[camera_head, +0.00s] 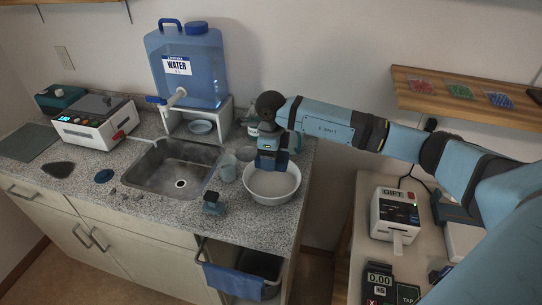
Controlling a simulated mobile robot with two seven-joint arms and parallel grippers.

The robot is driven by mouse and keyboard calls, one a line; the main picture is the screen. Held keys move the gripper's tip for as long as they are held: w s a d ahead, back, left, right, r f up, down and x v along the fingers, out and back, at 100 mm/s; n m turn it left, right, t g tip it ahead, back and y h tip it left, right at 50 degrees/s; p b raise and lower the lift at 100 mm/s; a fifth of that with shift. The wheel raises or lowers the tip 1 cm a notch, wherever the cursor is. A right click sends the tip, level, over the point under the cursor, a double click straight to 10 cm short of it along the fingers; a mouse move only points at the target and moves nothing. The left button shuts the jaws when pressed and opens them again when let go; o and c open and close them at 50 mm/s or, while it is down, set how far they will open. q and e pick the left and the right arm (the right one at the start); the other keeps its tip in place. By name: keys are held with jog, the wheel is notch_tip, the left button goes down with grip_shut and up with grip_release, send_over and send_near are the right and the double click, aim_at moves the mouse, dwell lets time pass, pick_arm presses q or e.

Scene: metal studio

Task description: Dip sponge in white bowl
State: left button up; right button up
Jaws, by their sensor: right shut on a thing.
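The white bowl (272,195) stands on the speckled counter, right of the sink, and its inside looks pale grey. My right gripper (270,163) points down over the bowl's back rim, with its arm coming in from the right. It is shut on a small dark blue block, seemingly the sponge (266,167). The sponge is at the bowl's back rim, partly hidden by the gripper; I cannot tell whether it touches the contents. My left gripper is not in view.
The metal sink (172,170) lies left of the bowl, with a blue water jug (188,65) behind it. A cup (228,168) stands close to the bowl's left. A small dark and blue object (212,203) sits near the counter's front edge. A card printer-like device (395,214) stands at right.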

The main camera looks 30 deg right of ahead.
jog(key=shift+r, duration=0.1)
dwell(0.5)
jog(key=shift+r, duration=0.4)
jog(key=shift+f+b, duration=0.45)
jog(key=shift+f, duration=0.15)
jog(key=shift+r, duration=0.1)
dwell(0.7)
jog(key=shift+r+p, duration=1.1)
jog(key=shift+r, duration=0.95)
